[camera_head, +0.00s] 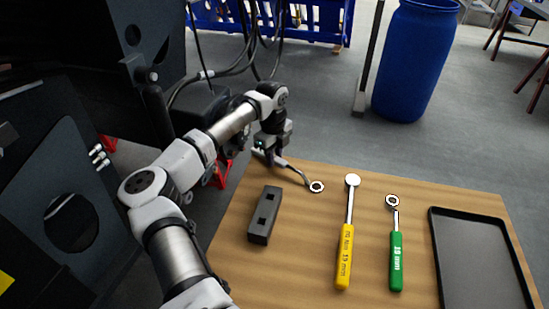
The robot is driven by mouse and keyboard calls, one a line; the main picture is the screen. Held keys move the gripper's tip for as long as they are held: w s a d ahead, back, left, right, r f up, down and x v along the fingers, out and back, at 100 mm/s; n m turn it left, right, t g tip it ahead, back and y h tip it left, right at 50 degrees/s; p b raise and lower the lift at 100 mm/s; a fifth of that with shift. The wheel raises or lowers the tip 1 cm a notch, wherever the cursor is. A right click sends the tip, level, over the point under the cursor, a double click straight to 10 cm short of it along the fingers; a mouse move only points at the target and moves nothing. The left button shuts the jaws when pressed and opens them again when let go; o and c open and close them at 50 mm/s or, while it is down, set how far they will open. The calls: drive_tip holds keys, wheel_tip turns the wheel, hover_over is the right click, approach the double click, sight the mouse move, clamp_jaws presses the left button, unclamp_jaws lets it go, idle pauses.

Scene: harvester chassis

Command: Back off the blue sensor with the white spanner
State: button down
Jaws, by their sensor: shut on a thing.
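My gripper (271,152) points down at the far left corner of the wooden table, between the table and the dark chassis. It is shut on a spanner, apparently the white one; its grey shaft and ring end (310,184) stick out to the right over the tabletop. The handle is mostly hidden by the jaws, and only a pale bit shows. I cannot tell whether the ring touches the table. I cannot make out the blue sensor in this view.
A black block with square holes (263,217), a yellow spanner (345,255), a green spanner (396,260) and a black tray (480,262) lie on the table (318,235). The dark chassis (75,60) with hanging cables fills the left. A blue barrel (413,60) stands behind.

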drive_tip(key=shift+r, duration=0.15)
wheel_tip(320, 180, up, 20)
drive_tip(key=b, duration=0.3)
drive_tip(key=c, duration=1.8)
unclamp_jaws()
drive_tip(key=shift+c, duration=0.2)
clamp_jaws()
